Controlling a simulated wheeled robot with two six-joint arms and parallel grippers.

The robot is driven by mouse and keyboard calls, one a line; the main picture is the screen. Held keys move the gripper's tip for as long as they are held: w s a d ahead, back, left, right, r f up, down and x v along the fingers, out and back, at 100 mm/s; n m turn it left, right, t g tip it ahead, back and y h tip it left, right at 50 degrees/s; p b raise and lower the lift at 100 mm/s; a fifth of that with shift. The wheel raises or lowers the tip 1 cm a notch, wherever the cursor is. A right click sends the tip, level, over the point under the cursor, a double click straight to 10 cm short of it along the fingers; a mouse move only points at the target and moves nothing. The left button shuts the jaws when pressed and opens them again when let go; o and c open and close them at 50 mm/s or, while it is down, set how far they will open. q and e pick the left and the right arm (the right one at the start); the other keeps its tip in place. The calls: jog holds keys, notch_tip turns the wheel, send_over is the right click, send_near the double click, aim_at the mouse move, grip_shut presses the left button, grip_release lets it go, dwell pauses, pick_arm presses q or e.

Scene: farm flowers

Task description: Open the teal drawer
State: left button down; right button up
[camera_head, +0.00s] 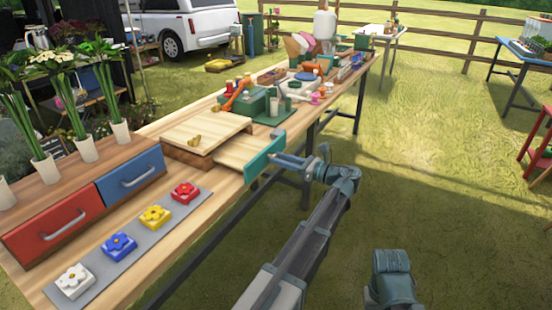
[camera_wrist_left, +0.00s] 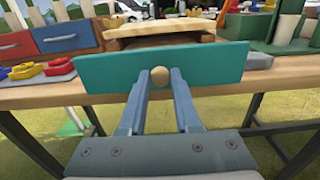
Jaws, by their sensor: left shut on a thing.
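The teal drawer front (camera_head: 264,160) stands out from the wooden box (camera_head: 188,152) on the table, and the pale drawer body (camera_head: 238,150) shows between them. In the left wrist view the teal front (camera_wrist_left: 105,72) spans the picture, with a round wooden knob (camera_wrist_left: 160,76) at its middle. My left gripper (camera_head: 284,158) is at the front's outer face, its fingers closed on the knob from both sides. The inside of the drawer is not clearly visible.
A cabinet with a red drawer (camera_head: 58,224) and a blue drawer (camera_head: 130,178) stands at left. Several flower blocks lie on a grey mat (camera_head: 150,236) in front of it. A green crate (camera_head: 249,104) and tools fill the far table.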

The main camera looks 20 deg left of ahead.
pick_arm(q)
jog(key=c, duration=0.6)
grip_release()
jog(key=shift+c, duration=0.2)
jog(key=shift+d, duration=0.1)
jog(key=s+d, duration=0.1)
jog(key=d, duration=1.2)
jog(key=shift+d, duration=0.3)
